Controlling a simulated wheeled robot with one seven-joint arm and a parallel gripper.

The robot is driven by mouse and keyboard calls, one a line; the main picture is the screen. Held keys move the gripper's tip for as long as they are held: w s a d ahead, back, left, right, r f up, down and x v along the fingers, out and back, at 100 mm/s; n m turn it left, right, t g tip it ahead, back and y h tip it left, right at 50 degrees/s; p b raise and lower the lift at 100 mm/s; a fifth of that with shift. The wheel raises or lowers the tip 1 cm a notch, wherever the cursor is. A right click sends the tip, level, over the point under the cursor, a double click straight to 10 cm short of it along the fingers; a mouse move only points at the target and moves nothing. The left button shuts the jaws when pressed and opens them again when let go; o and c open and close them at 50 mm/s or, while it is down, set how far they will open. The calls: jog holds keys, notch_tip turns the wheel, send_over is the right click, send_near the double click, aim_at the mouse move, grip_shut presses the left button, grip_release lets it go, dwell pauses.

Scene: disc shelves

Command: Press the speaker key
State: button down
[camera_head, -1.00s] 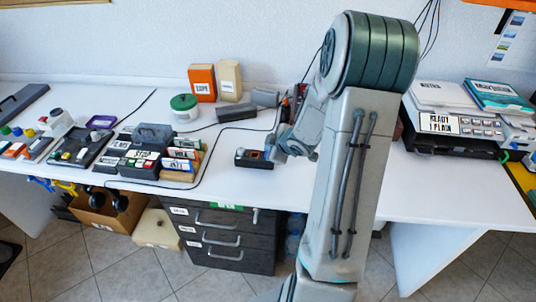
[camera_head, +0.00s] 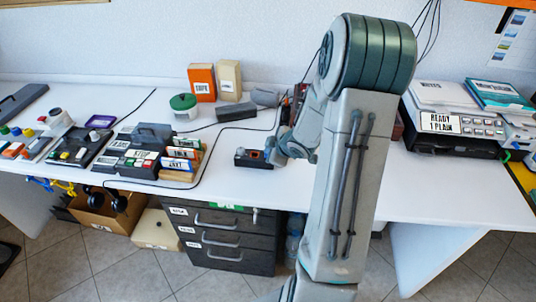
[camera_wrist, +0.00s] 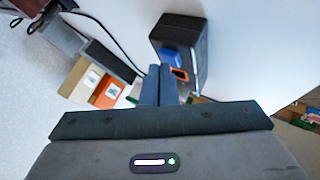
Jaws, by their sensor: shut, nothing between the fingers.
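A small dark box (camera_head: 250,162) stands on the white table, with an orange-red patch on its top. In the wrist view the same dark box (camera_wrist: 192,48) shows a blue key (camera_wrist: 172,56) and an orange-framed part (camera_wrist: 179,74). I cannot read a label saying speaker on either. My gripper (camera_wrist: 160,72) is shut and empty, its blue-grey fingertips right beside the blue key and orange part. I cannot tell whether they touch. In the camera_head view my gripper (camera_head: 270,152) is at the right end of the box, partly hidden by my own arm.
A labelled block group (camera_head: 163,155) and a dark key panel (camera_head: 80,150) stand to the left. Orange (camera_head: 202,83) and cream (camera_head: 229,80) boxes stand behind, with a long dark bar (camera_head: 236,112) nearer. A black cable (camera_head: 207,150) loops across the table. The front table edge is close.

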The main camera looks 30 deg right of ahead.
dwell(0.3)
jog(key=shift+r+p, duration=0.65)
jog(key=shift+p, duration=0.1)
notch_tip(320, 180, up, 6)
jog(key=p, duration=0.6)
jog(key=shift+s+d, duration=0.1)
jog(key=shift+d, duration=0.05)
